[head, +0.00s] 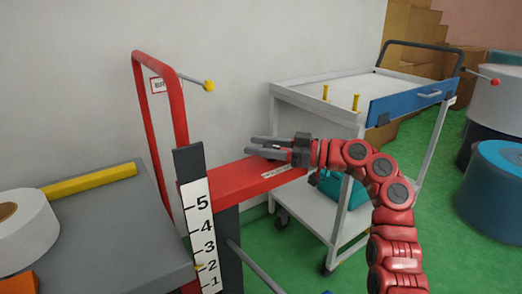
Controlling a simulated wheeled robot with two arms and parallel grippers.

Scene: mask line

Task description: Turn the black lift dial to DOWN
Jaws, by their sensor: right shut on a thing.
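My right gripper (249,145) reaches in from the right, its grey fingers pointing left over the red panel (225,180). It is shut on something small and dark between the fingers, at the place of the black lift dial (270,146). The fingers hide most of the dial, so its pointer and setting cannot be read. A small white label (276,171) lies on the panel just below the fingers, its text too small to read. My left gripper is not in view.
A dark post with a white scale (201,235) stands left of the panel, behind it a red handle frame (140,110) and a yellow-knobbed lever (208,85). A grey table (110,225) holds a white roll (25,230). A white cart (345,130) stands behind my right arm.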

